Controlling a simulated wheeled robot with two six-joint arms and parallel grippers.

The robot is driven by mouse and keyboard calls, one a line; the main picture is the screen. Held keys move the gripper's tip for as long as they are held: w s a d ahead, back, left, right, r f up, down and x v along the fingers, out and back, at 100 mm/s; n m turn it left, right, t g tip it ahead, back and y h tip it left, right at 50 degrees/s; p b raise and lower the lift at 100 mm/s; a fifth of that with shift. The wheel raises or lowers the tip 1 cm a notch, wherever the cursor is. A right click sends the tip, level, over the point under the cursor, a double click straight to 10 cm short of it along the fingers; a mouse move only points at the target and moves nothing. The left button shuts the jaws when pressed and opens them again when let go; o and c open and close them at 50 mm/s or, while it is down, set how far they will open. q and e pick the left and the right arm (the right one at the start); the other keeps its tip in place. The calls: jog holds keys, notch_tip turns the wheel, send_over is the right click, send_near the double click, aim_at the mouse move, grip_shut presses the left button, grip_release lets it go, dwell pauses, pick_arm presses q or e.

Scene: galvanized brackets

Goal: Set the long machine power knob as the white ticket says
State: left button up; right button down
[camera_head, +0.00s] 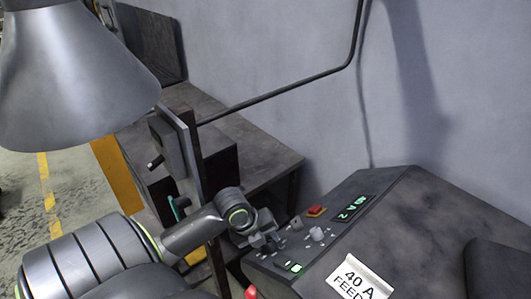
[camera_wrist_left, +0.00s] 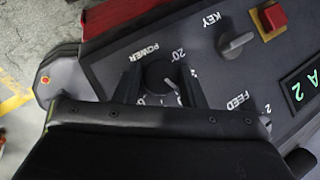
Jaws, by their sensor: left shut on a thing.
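The white ticket (camera_head: 357,281) lies on the machine's sloped top in the head view; I read "40 A" and "FEED", and its lower part is cut off. The dark round power knob (camera_wrist_left: 158,74) shows in the left wrist view under the word POWER. A short white mark sits on its lower right side. "20" is printed to its upper right; other figures below are partly hidden. My left gripper (camera_wrist_left: 160,86) has one finger on each side of the knob and is shut on it. In the head view the gripper (camera_head: 266,241) is over the panel's left end. My right gripper is not in view.
A grey KEY switch (camera_wrist_left: 236,45), a red button (camera_wrist_left: 271,20) and a green-lit display (camera_wrist_left: 302,90) are on the same panel. The word FEED is beside the right finger. A dark post (camera_head: 194,165) stands close behind my left arm. A large grey cone (camera_head: 75,75) hangs at upper left.

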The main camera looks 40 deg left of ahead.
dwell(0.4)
pick_arm(q)
jog(key=o, duration=1)
jog(key=v, duration=1.2)
dwell(0.3)
